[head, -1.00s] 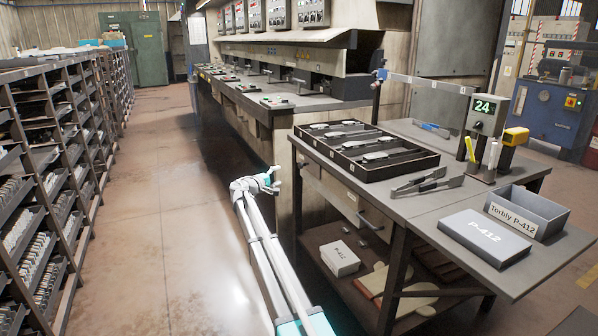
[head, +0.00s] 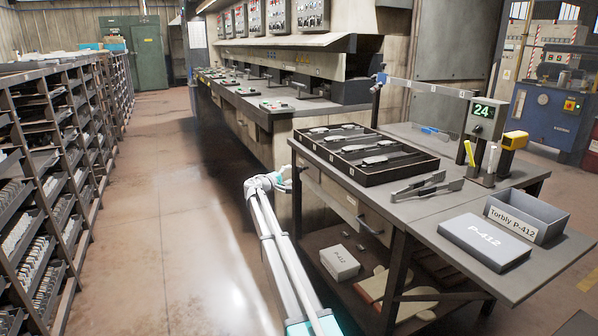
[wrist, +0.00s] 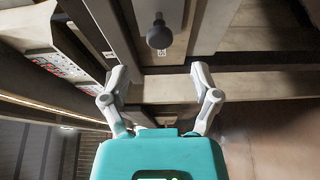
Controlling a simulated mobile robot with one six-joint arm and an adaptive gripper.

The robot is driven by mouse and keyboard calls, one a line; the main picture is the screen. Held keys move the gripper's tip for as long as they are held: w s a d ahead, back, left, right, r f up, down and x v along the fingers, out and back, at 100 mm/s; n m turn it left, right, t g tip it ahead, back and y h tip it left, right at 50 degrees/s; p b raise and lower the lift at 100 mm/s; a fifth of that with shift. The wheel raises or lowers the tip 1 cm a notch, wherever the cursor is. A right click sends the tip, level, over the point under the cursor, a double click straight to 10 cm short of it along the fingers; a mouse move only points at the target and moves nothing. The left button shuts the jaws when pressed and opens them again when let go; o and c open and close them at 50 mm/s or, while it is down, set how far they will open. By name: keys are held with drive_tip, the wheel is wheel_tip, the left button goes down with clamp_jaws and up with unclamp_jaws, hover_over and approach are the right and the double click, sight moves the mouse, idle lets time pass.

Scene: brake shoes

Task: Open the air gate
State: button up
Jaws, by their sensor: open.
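My gripper (head: 282,178) is at the left end of the workbench, beside the long machine's near end. In the wrist view my gripper (wrist: 159,84) is open, its two white fingers wide apart with nothing between them. Beyond the fingertips, near the top middle of the wrist view, a dark round knob (wrist: 159,36) stands on a stem on a grey metal plate (wrist: 176,14). A small coded label (wrist: 161,53) is just below it. The knob is apart from the fingers. I cannot tell for certain whether this is the air gate; no name shows on it.
The workbench (head: 395,209) carries a compartment tray (head: 372,180), tongs (head: 428,188), a grey box (head: 485,241) and an open bin (head: 527,208). Shelving (head: 60,180) lines the left; the aisle floor (head: 165,200) is clear.

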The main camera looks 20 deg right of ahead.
sight(299, 170)
drive_tip(key=x, duration=0.7)
drive_tip(key=shift+d, duration=0.1)
